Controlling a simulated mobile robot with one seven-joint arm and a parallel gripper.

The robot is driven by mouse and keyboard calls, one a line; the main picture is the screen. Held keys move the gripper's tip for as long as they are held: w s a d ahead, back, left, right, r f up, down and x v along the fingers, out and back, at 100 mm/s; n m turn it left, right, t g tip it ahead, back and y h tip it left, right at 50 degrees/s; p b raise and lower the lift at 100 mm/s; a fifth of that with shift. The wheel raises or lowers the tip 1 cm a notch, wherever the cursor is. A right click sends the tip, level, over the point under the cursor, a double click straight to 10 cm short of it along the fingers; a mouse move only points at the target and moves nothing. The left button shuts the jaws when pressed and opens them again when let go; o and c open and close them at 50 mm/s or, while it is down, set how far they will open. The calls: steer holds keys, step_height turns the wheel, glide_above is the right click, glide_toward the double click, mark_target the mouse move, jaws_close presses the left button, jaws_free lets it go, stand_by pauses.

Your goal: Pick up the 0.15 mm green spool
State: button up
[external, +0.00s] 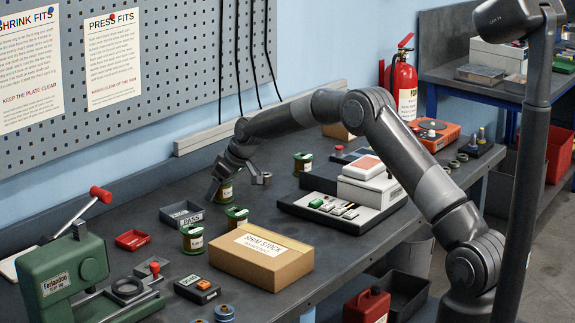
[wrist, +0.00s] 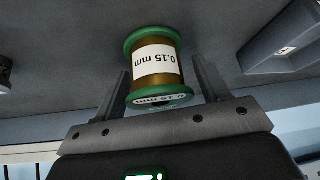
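The 0.15 mm spool (wrist: 155,68) has green flanges, a brown-gold winding and a white label reading 0.15 mm. In the wrist view it stands between the two fingers of my gripper (wrist: 160,72), with a visible gap on at least the right side. My gripper is open around it, not clamped. In the external view my gripper (external: 237,184) is low over the bench, and the spool (external: 226,193) shows partly hidden behind the fingers.
Similar green spools stand nearby: one in front (external: 193,238), one beside the carton (external: 236,218), one behind (external: 303,163). A grey PASS bin (external: 181,214) lies left of my gripper. A SHIM STOCK carton (external: 261,258) is in front.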

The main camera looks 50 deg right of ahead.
steer(key=c, duration=1.2)
steer(key=shift+r, duration=0.1)
